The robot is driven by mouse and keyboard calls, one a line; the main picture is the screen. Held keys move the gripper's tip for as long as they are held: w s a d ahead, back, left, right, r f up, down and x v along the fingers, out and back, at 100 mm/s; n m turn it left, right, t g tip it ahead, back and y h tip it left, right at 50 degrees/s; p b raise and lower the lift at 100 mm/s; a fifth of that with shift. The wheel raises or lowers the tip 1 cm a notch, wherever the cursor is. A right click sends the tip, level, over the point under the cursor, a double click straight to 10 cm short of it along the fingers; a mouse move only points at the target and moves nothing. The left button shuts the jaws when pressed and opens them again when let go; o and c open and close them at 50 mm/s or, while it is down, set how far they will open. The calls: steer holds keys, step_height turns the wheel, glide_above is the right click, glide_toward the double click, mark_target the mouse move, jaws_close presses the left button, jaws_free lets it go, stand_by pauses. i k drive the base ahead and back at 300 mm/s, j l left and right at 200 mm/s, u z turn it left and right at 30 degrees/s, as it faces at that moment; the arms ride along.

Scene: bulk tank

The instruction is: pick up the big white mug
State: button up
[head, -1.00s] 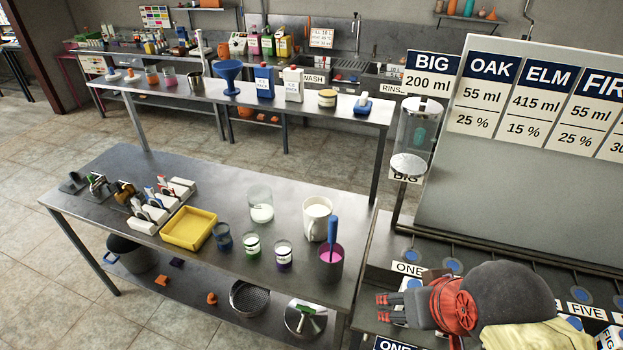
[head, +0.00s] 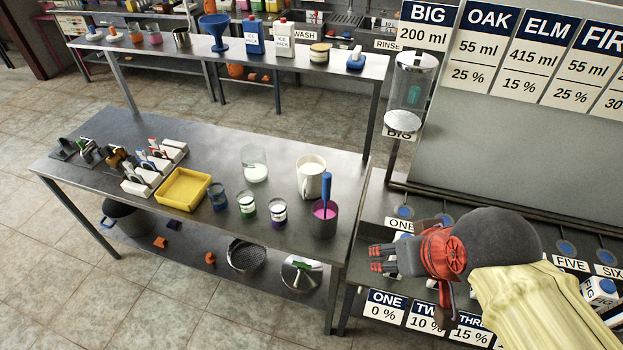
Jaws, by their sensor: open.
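The big white mug (head: 311,176) stands upright near the right end of the steel table, with its handle on the left side. It looks filled with something white. My gripper (head: 375,259) is open and empty, to the lower right of the mug, past the table's right edge, over the bench with the number labels. Its fingers point left.
Left of the mug on the steel table (head: 110,150) stand a glass beaker (head: 254,164), several small jars (head: 247,205), a yellow tray (head: 183,190) and a rack of tools (head: 150,168). A clear dispenser (head: 408,95) and a large sign board (head: 490,140) rise at the right.

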mark_target(310, 169)
steer(key=j+z, duration=1.35)
